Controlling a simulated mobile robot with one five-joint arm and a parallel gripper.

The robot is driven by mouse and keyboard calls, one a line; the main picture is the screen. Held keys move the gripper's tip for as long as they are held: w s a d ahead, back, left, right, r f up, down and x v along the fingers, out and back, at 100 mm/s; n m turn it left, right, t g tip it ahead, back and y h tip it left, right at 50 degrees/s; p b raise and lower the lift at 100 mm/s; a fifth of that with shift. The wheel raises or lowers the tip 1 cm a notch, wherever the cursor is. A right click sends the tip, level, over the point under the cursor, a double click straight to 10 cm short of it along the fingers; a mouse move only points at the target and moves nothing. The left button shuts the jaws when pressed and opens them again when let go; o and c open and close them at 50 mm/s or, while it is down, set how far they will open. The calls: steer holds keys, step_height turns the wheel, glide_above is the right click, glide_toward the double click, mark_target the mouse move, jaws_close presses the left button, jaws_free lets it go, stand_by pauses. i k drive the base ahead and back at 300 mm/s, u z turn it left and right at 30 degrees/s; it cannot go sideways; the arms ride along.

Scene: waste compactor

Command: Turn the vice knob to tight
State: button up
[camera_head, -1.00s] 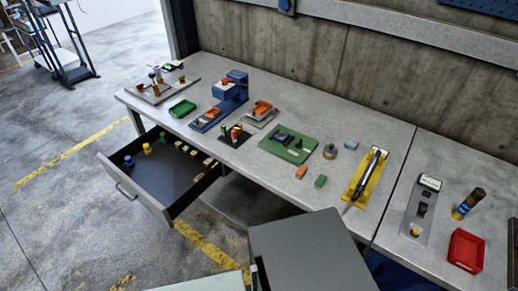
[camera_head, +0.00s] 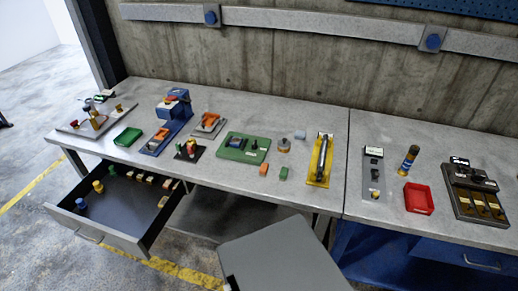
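I cannot surely tell which thing on the bench is the vice. A blue upright device (camera_head: 174,105) stands at the left middle of the bench, on a long blue base that carries an orange part. An orange part on a grey plate (camera_head: 208,122) sits just right of it. A green board (camera_head: 235,148) with a dark fixture lies further right. These are too small for me to read a vice knob or its setting. My gripper is not in view.
An open drawer (camera_head: 50,208) with several small parts juts out front left. A yellow tray (camera_head: 314,178), red tray (camera_head: 418,199) and dark device (camera_head: 475,190) lie rightward. A grey flat panel (camera_head: 285,258) is at the bottom. The concrete wall (camera_head: 280,60) stands behind.

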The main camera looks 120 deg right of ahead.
mark_target(254, 147)
steer(key=z, duration=3.9)
steer(key=i, duration=1)
steer(key=u, duration=0.25)
steer(key=k, duration=1.3)
steer(key=u, duration=0.9)
steer(key=i, duration=1.05)
steer(key=u, duration=0.1)
